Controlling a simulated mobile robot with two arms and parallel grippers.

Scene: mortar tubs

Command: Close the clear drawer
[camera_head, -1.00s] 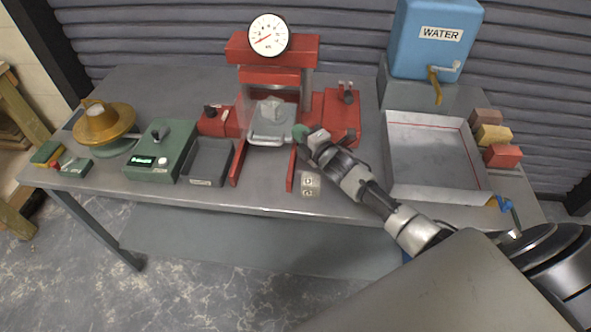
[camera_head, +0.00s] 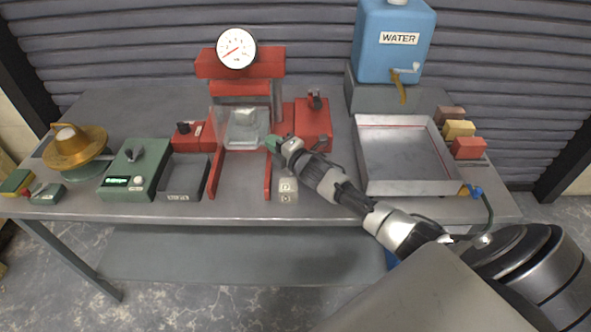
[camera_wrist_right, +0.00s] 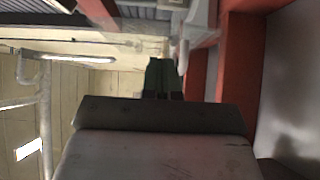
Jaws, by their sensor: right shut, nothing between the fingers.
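The clear drawer (camera_head: 238,139) sits low in the red press (camera_head: 240,67), between its two red rails, with a pale block (camera_head: 244,115) seen in or through it. How far out it stands is hard to tell. My right gripper (camera_head: 272,143) is shut and empty, its green fingertips at the drawer's front right corner. I cannot tell whether they touch it. In the right wrist view the green fingers (camera_wrist_right: 161,77) are together, with a pale edge and red press parts just beyond. My left gripper is not in view.
Left of the press are a grey bin (camera_head: 184,178), a green control box (camera_head: 135,172) and a gold-topped device (camera_head: 76,148). A metal tray (camera_head: 405,155) and blue water tank (camera_head: 393,40) are right.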

